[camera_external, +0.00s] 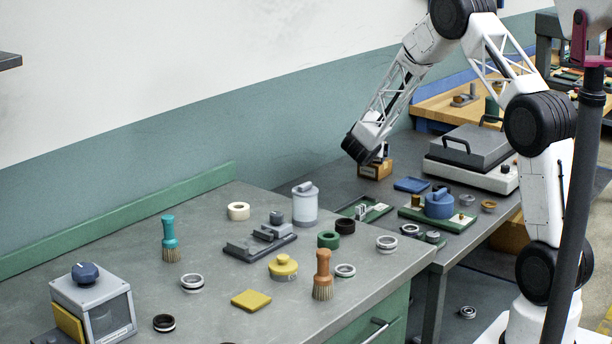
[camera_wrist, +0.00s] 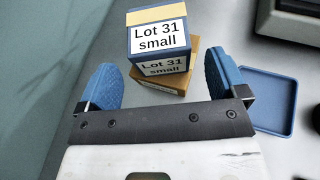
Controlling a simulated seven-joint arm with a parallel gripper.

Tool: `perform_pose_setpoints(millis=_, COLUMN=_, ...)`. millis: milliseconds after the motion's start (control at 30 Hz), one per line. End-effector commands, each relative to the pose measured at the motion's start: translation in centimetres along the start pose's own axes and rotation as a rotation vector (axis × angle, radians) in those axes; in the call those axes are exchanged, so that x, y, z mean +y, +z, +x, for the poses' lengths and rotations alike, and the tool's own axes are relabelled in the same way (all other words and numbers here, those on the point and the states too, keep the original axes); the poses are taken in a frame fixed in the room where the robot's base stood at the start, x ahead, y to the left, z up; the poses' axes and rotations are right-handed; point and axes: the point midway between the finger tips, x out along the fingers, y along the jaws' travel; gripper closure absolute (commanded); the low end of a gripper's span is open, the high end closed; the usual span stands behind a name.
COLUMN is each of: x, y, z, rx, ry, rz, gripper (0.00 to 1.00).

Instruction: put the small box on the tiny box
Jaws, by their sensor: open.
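A blue box with a tan strip and white labels reading "Lot 31 small" (camera_wrist: 158,40) is the small box. It shows upright at the upper middle of the wrist view. A brown cardboard box (camera_wrist: 186,79) shows beneath and behind it, partly hidden; its own label is not readable, so I cannot tell if it is the tiny box. In the external view the brown box (camera_external: 373,171) stands on the grey bench below my wrist. My gripper (camera_wrist: 167,82) is open, its blue fingers apart on either side of the small box's near end. Contact between the boxes cannot be told.
A blue tray (camera_wrist: 268,100) lies right of the boxes; it also shows in the external view (camera_external: 411,185). A grey lidded machine (camera_external: 474,152) stands farther right. The wall rises close behind and left. Green trays with parts (camera_external: 364,210) lie in front.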

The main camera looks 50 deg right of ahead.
Motion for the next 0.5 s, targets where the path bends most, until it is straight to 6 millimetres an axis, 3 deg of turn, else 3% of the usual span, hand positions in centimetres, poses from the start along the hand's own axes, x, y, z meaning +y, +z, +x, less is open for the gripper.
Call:
perform_pose_setpoints(millis=200, x=0.0, y=0.0, z=-3.2, rx=0.0, ry=0.002, rz=-0.001, gripper=0.09)
perform_pose_setpoints(millis=500, x=0.0, y=0.0, z=-6.2, rx=0.0, ry=0.001, rz=-0.001, gripper=0.09)
